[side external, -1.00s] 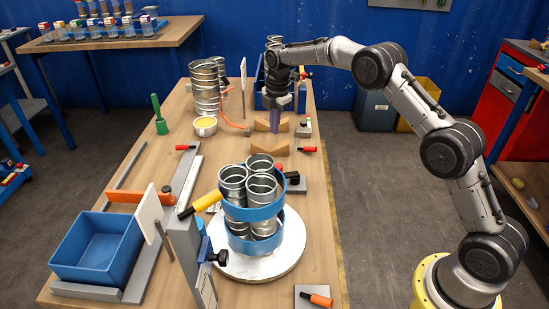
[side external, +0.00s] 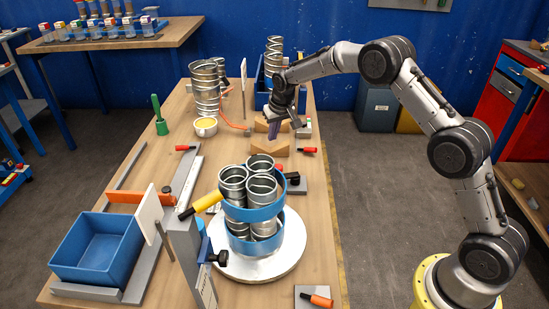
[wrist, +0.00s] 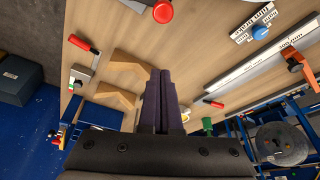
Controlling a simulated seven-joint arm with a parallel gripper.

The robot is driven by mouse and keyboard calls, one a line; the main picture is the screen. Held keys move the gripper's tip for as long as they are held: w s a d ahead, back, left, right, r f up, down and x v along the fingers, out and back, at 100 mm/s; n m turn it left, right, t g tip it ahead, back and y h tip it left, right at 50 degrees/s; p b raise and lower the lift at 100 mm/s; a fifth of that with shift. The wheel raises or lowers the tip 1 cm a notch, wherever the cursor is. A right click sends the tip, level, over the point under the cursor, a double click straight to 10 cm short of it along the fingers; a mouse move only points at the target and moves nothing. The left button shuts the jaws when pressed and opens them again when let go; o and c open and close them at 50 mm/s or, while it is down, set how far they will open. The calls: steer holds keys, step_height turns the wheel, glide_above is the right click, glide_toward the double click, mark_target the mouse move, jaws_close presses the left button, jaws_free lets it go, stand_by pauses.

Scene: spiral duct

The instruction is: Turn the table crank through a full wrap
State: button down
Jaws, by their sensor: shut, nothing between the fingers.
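A round white turntable (side external: 283,262) stands at the front of the bench in the side view. It bears a bundle of shiny spiral ducts (side external: 262,190) inside blue rings (side external: 252,213). I cannot tell for sure which part is the table crank; a small red-ended handle (side external: 281,168) shows just behind the bundle, and a round red knob (wrist: 163,12) shows at the top of the wrist view. My gripper (side external: 273,136) is shut and empty, tilted above the wooden V-blocks (side external: 268,150), behind and apart from the turntable. Its purple fingers (wrist: 160,75) are together in the wrist view.
Red-handled clamps (side external: 307,150) stand along the right bench edge. A yellow-handled tool (side external: 206,202) and a grey rail (side external: 184,240) lie left of the turntable. A blue bin (side external: 95,250) is front left. Tall ducts (side external: 206,85) stand at the back. The bench middle is fairly clear.

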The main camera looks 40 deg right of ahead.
step_height(320, 180, down, 9)
steer(key=s, duration=0.1)
steer(key=shift+a+f, duration=0.15)
steer(key=shift+a, duration=0.05)
stand_by(0.7)
steer(key=shift+s+a+n+y, duration=0.3)
steer(key=shift+s+a+n, duration=0.1)
steer(key=shift+n, duration=0.4)
steer(key=s+n, duration=0.1)
steer(key=n+y, duration=0.1)
steer(key=n, duration=0.1)
steer(key=shift+s+a, duration=0.4)
steer(key=s+d+n+g+y, duration=0.2)
steer(key=s+n, duration=0.6)
steer(key=n, duration=0.6)
steer(key=shift+s+d+n+g+y, duration=0.15)
steer(key=shift+s+n+g+y, duration=0.15)
steer(key=shift+g+y, duration=0.3)
